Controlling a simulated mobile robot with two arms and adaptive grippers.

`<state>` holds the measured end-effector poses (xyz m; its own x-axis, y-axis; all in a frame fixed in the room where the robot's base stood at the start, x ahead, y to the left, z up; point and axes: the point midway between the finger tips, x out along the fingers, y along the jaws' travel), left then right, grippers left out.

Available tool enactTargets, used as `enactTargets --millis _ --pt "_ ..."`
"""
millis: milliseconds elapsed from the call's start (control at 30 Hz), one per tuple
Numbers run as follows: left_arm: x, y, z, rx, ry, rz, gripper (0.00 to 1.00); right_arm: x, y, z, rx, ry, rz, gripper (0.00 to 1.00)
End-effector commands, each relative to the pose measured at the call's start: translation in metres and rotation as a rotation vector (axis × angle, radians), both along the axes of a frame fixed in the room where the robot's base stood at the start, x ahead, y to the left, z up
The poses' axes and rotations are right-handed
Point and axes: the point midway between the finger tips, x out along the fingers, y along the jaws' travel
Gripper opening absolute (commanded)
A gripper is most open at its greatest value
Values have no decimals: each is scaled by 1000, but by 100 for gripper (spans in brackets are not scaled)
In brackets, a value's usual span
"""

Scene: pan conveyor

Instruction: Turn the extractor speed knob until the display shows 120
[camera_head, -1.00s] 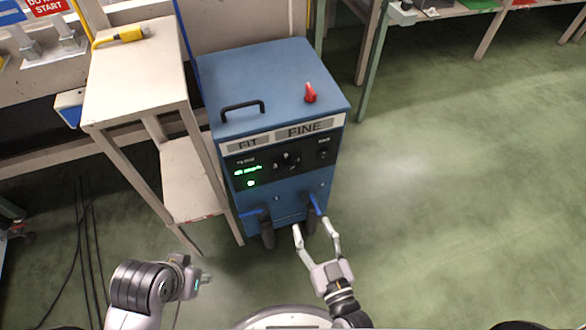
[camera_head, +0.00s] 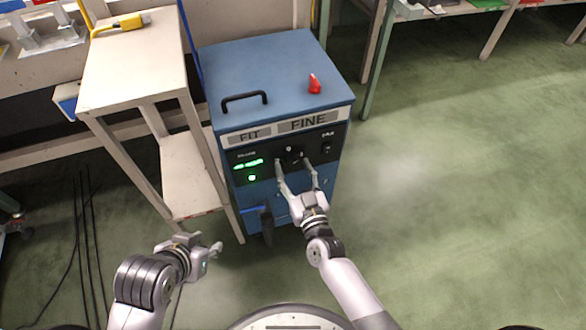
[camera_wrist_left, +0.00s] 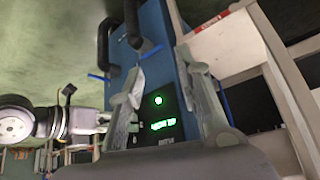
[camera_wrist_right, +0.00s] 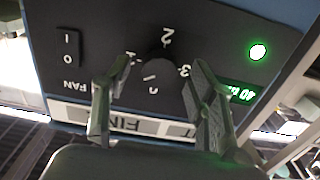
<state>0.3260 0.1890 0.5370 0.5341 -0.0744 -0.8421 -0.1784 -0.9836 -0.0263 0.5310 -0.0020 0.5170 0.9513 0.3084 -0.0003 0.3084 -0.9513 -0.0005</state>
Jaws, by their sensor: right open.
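The blue extractor (camera_head: 270,75) stands ahead with a black front panel. Its dark speed knob (camera_wrist_right: 157,72) shows in the right wrist view, with the digits 1, 2 and 3 around it. My right gripper (camera_head: 293,163) is open in front of the panel, its fingers on either side of the knob; I cannot tell whether they touch it. The green display (camera_head: 248,164) is lit left of the knob; its reading is not clear, and part is hidden in the right wrist view. My left gripper (camera_head: 213,252) is low left, apart from the extractor; its fingers are apart and empty in the left wrist view.
A pale side table (camera_head: 135,75) with a yellow connector (camera_head: 130,21) stands left of the extractor. A black handle (camera_head: 245,98) and red part (camera_head: 314,84) are on the extractor's top. A fan switch (camera_wrist_right: 68,47) is on the panel. Floor to the right is clear.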

Motion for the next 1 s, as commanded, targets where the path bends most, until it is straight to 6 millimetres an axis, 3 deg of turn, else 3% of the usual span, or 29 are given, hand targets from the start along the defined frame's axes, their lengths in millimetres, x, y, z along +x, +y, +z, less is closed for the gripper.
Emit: enactTargets --millis 200,467,1000 --pt "12 -4 5 -12 -59 -5 31 10 3 0 -1 0 1 52" --pt "12 -4 6 -14 -62 -6 31 10 4 0 -1 0 1 52" --pt "12 -4 6 -14 -62 -6 31 10 4 0 -1 0 1 16"
